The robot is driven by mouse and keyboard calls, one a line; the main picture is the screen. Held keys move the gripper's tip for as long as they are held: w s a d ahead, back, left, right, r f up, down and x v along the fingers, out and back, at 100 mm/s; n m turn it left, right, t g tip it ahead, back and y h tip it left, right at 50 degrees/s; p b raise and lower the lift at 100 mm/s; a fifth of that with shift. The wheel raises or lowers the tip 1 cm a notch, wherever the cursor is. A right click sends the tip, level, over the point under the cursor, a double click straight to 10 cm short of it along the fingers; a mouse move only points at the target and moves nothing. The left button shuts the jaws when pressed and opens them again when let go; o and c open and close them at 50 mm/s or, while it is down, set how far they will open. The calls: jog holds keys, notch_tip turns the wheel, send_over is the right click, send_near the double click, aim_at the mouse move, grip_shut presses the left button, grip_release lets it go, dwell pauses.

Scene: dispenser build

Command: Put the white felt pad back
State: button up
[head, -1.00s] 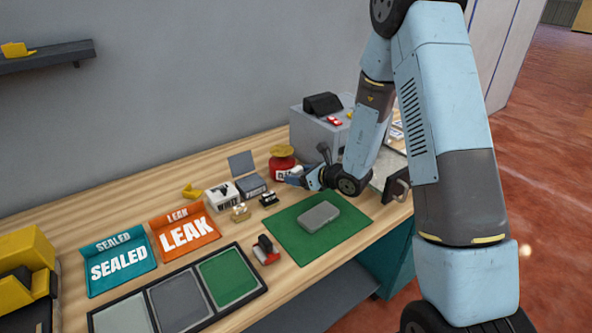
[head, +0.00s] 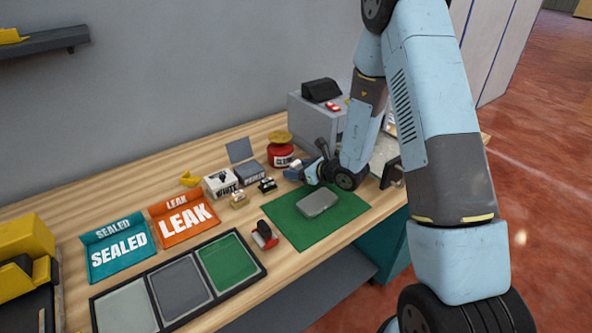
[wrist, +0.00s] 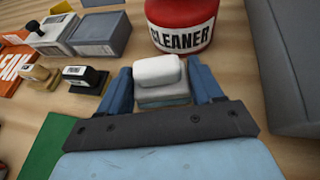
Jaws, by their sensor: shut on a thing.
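My gripper (wrist: 160,88) is shut on the white felt pad (wrist: 158,70), a small rounded white block with a pale grey layer under it. The pad sits between the two blue fingers in the wrist view. In the head view my gripper (head: 300,172) is low over the bench, just in front of the red cleaner pot (head: 281,156), and the pad is too small to make out. The cleaner pot also shows beyond the pad in the wrist view (wrist: 184,15). I cannot tell whether the pad touches the bench.
A grey block (head: 317,203) lies on the green mat (head: 345,208). A grey machine (head: 312,118) stands behind right.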

jog(key=shift+f, duration=0.5)
jog(key=o, duration=1.2)
jog(key=shift+o, duration=0.5)
jog(key=shift+r, duration=0.15)
jog(key=shift+w+r, duration=0.1)
jog(key=shift+r, duration=3.75)
